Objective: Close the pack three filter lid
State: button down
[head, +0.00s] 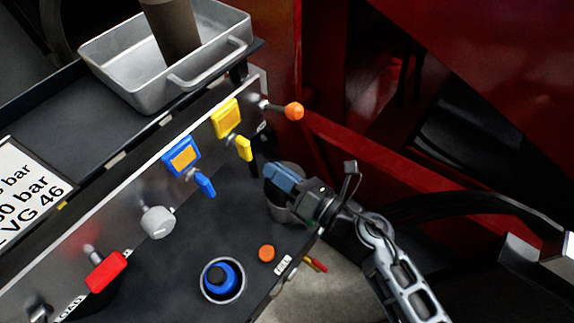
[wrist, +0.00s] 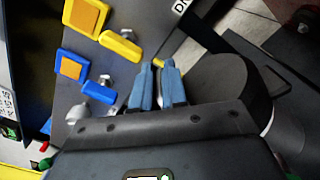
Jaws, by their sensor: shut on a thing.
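My gripper (head: 272,180) reaches in from the right over a grey round filter housing (head: 283,211) at the right end of the dark panel. Its two blue fingers (wrist: 158,88) are close together, shut on a small part that they mostly hide. A dark round body (wrist: 228,88), which looks like the filter lid, is just right of the fingers in the wrist view. The gripper hides much of the housing's top in the head view, so I cannot tell how far the lid is open.
Blue (head: 182,155) and yellow (head: 227,118) switches with levers, an orange-knobbed lever (head: 293,111), a grey knob (head: 158,222) and a red handle (head: 106,271) line the panel. A metal tray (head: 120,75) stands behind.

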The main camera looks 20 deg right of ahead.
jog(key=shift+s+a+f+n+b, duration=0.35)
jog(key=shift+a+f+n+b, duration=0.05)
jog(key=shift+f+n, duration=0.2)
jog(key=shift+s+a+f+b, duration=0.25)
jog(key=shift+a+f+b, duration=0.1)
jog(key=shift+b, duration=0.05)
jog(key=c, duration=1.5)
grip_release()
jog(key=shift+o, duration=0.3)
jog(key=shift+s, duration=0.1)
jog(key=v, duration=0.7)
jog(key=shift+s+d, duration=0.2)
jog(key=shift+s, duration=0.1)
